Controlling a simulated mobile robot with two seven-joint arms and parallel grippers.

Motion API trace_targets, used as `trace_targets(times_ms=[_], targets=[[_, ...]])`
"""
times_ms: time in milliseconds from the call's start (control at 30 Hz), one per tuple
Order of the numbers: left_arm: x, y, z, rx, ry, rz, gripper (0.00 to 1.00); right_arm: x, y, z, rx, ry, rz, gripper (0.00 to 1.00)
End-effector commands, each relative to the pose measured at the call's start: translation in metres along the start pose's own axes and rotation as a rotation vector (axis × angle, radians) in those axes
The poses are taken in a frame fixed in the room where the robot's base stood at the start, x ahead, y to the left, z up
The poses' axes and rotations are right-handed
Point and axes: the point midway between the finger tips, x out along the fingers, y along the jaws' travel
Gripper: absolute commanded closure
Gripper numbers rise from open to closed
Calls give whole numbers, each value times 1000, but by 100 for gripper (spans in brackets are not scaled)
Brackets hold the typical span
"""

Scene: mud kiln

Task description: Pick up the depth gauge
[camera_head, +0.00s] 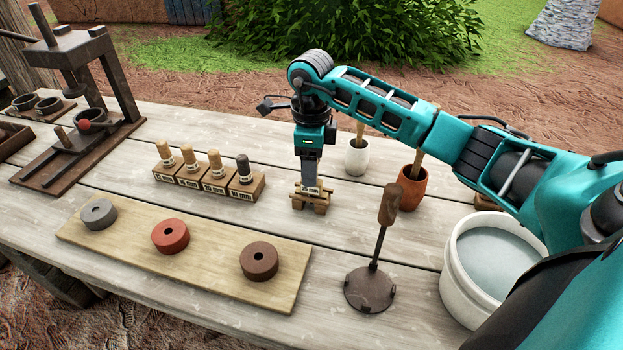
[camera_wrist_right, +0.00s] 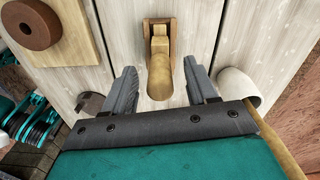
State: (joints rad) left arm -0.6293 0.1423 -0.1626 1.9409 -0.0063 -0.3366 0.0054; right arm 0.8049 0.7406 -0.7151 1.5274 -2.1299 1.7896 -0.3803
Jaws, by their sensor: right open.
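A small wooden tool with a rounded handle, which looks like the depth gauge (camera_head: 312,205), lies on a small wooden rest on the table. In the right wrist view the same tool (camera_wrist_right: 159,78) lies between my spread fingers, its rounded end towards me. My right gripper (camera_head: 310,186) points down over it in the head view, and its fingers hide part of it. In the wrist view the gripper (camera_wrist_right: 159,66) is open, with a gap on each side of the tool. I cannot tell its exact height above the tool. My left gripper is not in view.
A board (camera_head: 135,249) with three discs lies in front left. Labelled blocks with pegs (camera_head: 210,180) stand left of the gripper. A handled disc tool (camera_head: 370,288), a white bucket (camera_head: 461,285), a white pot (camera_head: 357,158) and an orange pot (camera_head: 411,189) stand to the right. A press (camera_head: 115,90) stands far left.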

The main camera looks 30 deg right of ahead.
Motion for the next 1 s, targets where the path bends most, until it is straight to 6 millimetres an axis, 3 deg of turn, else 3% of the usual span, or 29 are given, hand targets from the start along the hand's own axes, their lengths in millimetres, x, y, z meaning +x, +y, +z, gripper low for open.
trace_targets(times_ms=[133, 433, 1000], targets=[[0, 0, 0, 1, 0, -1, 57, 20, 0, -1, 1, 0, 1, 42], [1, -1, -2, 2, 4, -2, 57, 24, 0, -1, 0, -1, -1, 42], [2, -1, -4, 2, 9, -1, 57, 24, 0, -1, 0, 0, -1, 97]])
